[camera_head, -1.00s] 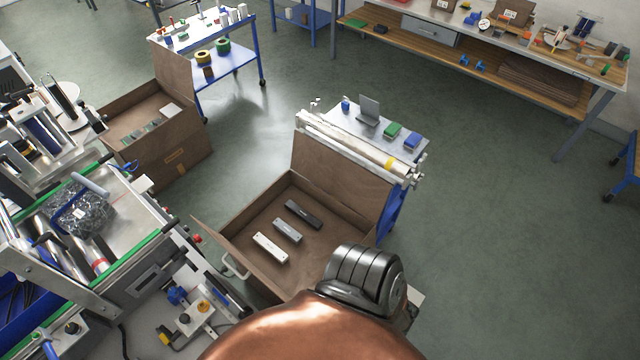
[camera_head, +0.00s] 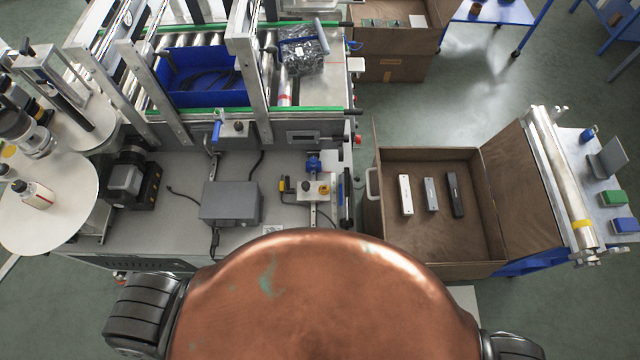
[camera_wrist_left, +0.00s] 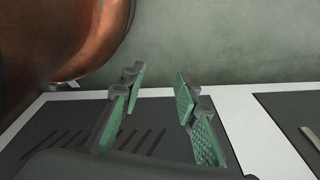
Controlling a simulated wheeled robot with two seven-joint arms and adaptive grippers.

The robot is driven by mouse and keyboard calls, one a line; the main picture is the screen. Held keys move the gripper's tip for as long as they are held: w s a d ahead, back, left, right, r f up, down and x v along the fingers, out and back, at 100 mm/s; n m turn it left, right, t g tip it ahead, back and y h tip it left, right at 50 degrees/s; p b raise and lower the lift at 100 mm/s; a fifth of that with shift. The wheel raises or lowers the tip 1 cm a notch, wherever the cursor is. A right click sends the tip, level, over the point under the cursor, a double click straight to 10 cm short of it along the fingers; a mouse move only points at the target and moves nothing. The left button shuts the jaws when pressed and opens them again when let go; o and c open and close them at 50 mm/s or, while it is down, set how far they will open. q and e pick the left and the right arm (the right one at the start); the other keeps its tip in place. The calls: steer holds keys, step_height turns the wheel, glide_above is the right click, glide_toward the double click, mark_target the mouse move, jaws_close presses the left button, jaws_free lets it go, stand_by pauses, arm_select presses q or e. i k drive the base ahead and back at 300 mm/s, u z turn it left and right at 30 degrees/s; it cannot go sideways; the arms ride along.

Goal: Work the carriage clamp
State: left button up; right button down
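The labelling machine (camera_head: 290,110) fills the left and middle of the head view. A blue-handled lever (camera_head: 217,130) stands on its front rail, and a small blue knob (camera_head: 313,163) sits above a block with a yellow button. I cannot tell which of these, if either, is the carriage clamp. My left gripper (camera_wrist_left: 160,78) shows in the left wrist view, open and empty, its green-padded fingers apart. It is above a dark slotted panel with a white edge, away from the machine's levers. Neither gripper shows in the head view.
A grey box (camera_head: 231,203) sits on the machine's deck, with a white round disc (camera_head: 60,195) at left. An open brown crate (camera_head: 440,240) holding three bars stands to the right. Green floor lies between crate and far crate.

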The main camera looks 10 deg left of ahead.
mark_target(288, 190)
steer(key=z, duration=0.25)
steer(key=k, duration=1)
steer(key=u, duration=1.15)
steer(key=i, duration=0.5)
